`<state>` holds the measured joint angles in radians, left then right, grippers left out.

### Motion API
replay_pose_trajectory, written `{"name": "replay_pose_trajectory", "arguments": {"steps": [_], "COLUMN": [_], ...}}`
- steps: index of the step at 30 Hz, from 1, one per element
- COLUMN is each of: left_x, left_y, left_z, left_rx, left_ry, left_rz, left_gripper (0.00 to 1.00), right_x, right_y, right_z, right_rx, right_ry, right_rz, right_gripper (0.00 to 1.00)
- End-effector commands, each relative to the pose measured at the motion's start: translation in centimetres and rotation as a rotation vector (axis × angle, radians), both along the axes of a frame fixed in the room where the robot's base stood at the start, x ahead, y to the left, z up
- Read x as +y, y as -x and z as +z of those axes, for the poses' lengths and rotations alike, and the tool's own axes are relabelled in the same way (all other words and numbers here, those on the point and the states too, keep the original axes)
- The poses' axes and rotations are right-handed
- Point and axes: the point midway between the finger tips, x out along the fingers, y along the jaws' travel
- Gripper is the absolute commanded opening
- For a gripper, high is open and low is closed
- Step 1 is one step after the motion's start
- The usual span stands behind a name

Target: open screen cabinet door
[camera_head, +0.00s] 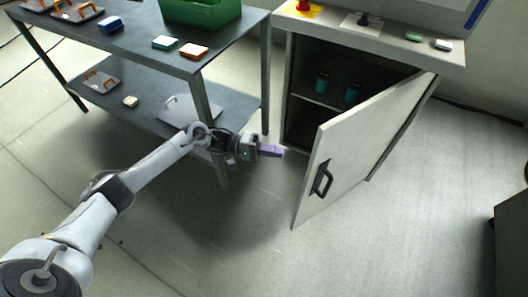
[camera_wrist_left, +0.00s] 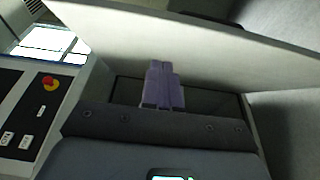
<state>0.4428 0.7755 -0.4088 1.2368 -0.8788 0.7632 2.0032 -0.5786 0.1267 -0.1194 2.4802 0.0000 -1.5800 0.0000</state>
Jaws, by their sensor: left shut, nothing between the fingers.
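The screen cabinet (camera_head: 303,60) stands right of centre in the head view. Its pale door (camera_head: 365,135) stands part way open, swung out toward the front right. A dark handle (camera_head: 321,179) sits near the door's free edge. My left gripper (camera_head: 280,151) is shut and empty, just left of the door's free edge, in front of the cabinet opening. In the left wrist view the purple fingers (camera_wrist_left: 162,88) are together, with the door panel (camera_wrist_left: 200,45) across the top. I cannot tell whether they touch the door. My right gripper is not in view.
A two-level dark table (camera_head: 150,45) with a green bin (camera_head: 200,12) and small boxes stands at left. A dark object (camera_head: 511,235) is at the right edge. Floor in front is clear.

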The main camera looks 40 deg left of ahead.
Motion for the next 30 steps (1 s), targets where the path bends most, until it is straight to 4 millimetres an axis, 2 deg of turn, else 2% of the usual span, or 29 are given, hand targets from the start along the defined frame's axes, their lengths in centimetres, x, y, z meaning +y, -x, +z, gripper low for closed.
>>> {"name": "replay_pose_trajectory", "arguments": {"steps": [1,7,13,20,30], "left_x": [-1.1,-4.3,-6.4,-7.5,-7.6], "left_y": [-0.5,-1.9,-0.8,-0.5,-0.4], "left_z": [-0.3,-0.2,-0.2,0.0,0.0], "left_rx": [-0.003,-0.003,0.0,0.0,0.001], "left_ry": [0.002,0.002,0.001,0.001,0.0], "left_rz": [-0.003,-0.002,-0.003,0.0,0.0], "left_gripper": [0.0,0.0,0.0,0.0,0.0], "right_x": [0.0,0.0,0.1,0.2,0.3], "right_y": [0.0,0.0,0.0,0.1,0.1], "right_z": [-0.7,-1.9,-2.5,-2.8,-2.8], "right_rx": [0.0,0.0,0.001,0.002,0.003], "right_ry": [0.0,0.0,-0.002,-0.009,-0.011], "right_rz": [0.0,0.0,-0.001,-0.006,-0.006], "right_gripper": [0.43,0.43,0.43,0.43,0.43]}}
